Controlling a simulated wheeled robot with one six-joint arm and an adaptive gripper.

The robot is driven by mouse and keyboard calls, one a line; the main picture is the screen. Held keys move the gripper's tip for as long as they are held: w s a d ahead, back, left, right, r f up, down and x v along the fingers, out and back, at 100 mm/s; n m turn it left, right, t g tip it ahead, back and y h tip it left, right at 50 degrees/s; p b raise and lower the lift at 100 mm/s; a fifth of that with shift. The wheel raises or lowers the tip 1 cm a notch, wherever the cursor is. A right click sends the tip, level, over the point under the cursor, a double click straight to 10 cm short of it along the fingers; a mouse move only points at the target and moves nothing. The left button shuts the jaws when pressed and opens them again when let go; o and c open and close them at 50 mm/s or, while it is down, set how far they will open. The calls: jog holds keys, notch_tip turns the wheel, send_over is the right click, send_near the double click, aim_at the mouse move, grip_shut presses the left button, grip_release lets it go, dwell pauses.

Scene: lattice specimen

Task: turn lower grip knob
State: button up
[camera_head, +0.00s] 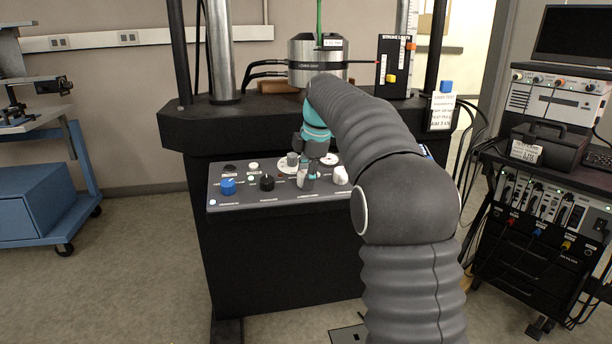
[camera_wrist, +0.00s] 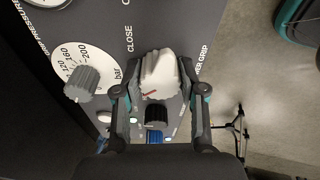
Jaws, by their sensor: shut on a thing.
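The lower grip knob (camera_wrist: 160,72) is white with a red mark and shows between my fingers in the wrist view. Beside it the panel lettering reads "...OWER GRIP", partly hidden, with "CLOSE" on the other side. My gripper (camera_wrist: 159,95) is shut on this knob, one finger on each side. In the head view my gripper (camera_head: 312,170) reaches down to the sloped control panel (camera_head: 245,203). A white knob (camera_head: 340,175) shows just right of it there; I cannot tell whether this is the held one.
A black knob (camera_wrist: 156,116) and a blue knob (camera_wrist: 155,137) stand in line beyond the held one. A grey knob on a bar dial (camera_wrist: 82,82) is left of my fingers. The test frame's columns (camera_head: 219,50) rise behind the panel. An equipment cart (camera_head: 540,200) stands right.

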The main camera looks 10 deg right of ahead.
jog(key=shift+n, duration=0.6)
jog(key=o, duration=1.1)
jog(key=shift+o, duration=0.2)
jog(key=shift+r, duration=0.1)
jog(key=v, duration=1.1)
jog(key=shift+r, duration=0.4)
